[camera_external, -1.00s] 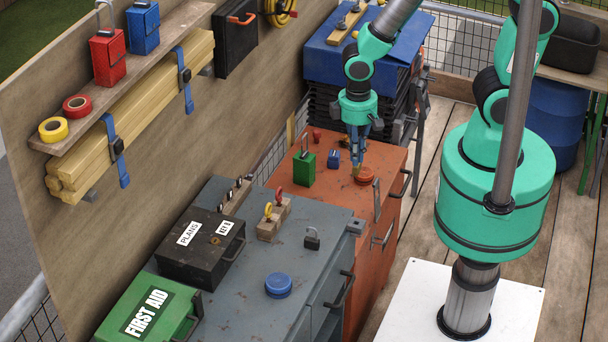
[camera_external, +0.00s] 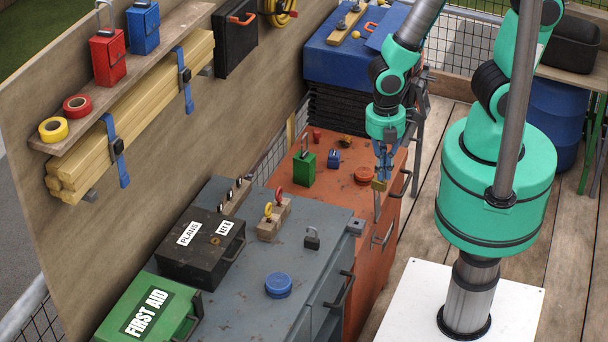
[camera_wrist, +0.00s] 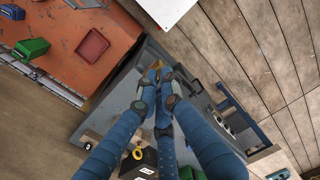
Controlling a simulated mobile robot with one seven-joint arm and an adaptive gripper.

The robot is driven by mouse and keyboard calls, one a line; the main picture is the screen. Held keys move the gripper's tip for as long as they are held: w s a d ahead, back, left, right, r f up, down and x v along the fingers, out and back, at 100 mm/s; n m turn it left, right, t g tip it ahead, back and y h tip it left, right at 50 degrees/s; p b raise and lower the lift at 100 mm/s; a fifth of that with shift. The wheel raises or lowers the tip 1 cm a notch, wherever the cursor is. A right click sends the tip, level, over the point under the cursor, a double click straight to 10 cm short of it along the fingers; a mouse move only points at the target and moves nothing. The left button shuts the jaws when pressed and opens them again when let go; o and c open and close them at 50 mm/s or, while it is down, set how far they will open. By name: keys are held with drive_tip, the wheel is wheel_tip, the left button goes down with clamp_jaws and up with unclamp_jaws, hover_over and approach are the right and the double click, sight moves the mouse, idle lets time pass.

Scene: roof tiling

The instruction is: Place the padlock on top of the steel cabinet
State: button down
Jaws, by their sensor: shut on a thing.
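My gripper (camera_external: 382,172) is shut on a small brass-coloured padlock (camera_external: 379,185), held near the right edge of the orange cabinet's top. In the wrist view, my blue fingers (camera_wrist: 160,95) close around the padlock (camera_wrist: 155,66), which they partly hide. The grey steel cabinet (camera_external: 240,292) stands in front of the orange one, toward the lower left. Its top carries a dark padlock (camera_external: 312,241), a round blue tin (camera_external: 278,286) and a black box (camera_external: 201,248). The grey cabinet also shows in the wrist view (camera_wrist: 100,120), below the fingers.
The orange cabinet (camera_external: 333,190) holds a green padlock-like box (camera_external: 304,169), a small blue item (camera_external: 334,158) and a red dish (camera_external: 365,175). A green first aid box (camera_external: 150,308) sits at the grey cabinet's near left. Grey top is bare around the blue tin.

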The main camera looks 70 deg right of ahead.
sight(386, 183)
drive_tip(key=shift+s+a+f+n, duration=0.1)
drive_tip(key=shift+s+f+n, duration=0.2)
drive_tip(key=shift+f, duration=0.55)
drive_tip(key=shift+s+d+f+n, duration=0.1)
drive_tip(key=shift+f+n, duration=0.35)
drive_tip(key=shift+f, duration=0.35)
drive_tip(key=shift+s+a+f+n, duration=0.1)
drive_tip(key=shift+s+f+n, duration=0.2)
drive_tip(key=shift+f, duration=0.55)
drive_tip(key=shift+w+m+p, duration=0.1)
drive_tip(key=shift+m+p, duration=0.35)
drive_tip(key=shift+p, duration=0.15)
drive_tip(key=shift+w+a, duration=0.1)
drive_tip(key=w+a+f, duration=0.1)
drive_tip(key=w+a, duration=0.7)
drive_tip(key=w, duration=0.5)
drive_tip(key=shift+a+f, duration=0.2)
drive_tip(key=shift+a, duration=0.1)
drive_tip(key=shift+w, duration=0.1)
drive_tip(key=shift+f+b, duration=0.4)
drive_tip(key=shift+f, duration=1.4)
drive_tip(key=shift+f, duration=0.1)
